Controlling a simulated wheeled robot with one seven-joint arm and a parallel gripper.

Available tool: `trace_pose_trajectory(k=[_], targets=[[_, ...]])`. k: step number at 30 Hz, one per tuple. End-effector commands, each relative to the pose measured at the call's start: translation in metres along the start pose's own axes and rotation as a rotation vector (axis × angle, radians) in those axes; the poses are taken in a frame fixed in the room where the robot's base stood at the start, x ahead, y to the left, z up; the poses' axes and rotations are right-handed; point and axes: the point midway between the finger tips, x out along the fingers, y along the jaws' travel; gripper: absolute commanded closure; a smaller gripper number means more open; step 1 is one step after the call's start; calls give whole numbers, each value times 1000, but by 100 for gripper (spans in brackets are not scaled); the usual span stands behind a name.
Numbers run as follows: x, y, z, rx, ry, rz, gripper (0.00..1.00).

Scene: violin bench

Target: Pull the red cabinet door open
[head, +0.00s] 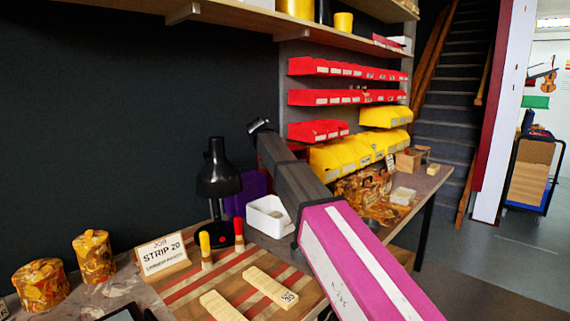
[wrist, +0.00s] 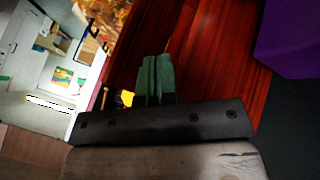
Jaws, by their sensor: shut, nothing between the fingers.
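A dark red, wood-grained surface (wrist: 205,55), which looks like the red cabinet, fills the middle of the wrist view. No handle or door edge can be made out on it, and I cannot tell whether the door is open. My gripper (wrist: 155,75) is shut and empty, its greenish fingers close together in front of the red surface; I cannot tell if they touch it. In the head view my gripper (head: 259,125) is at the far end of my arm, by the dark wall. My arm hides most of the cabinet area there.
A black lamp (head: 217,175) stands left of my arm. A purple thing (head: 253,190) and a white bin (head: 268,216) are beneath the arm; purple also shows in the wrist view (wrist: 290,40). Red bins (head: 325,97) and yellow bins (head: 345,155) hang behind. A striped board (head: 235,265) lies in front.

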Motion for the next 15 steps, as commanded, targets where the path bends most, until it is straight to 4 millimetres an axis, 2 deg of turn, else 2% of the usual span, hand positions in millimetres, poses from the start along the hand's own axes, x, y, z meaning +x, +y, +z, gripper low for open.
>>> trace_pose_trajectory(k=[1, 12, 15], targets=[[11, 0, 1, 0, -2, 1, 100], [79, 0, 1, -2, -3, -1, 100], [85, 16, 2, 1, -2, -1, 100]])
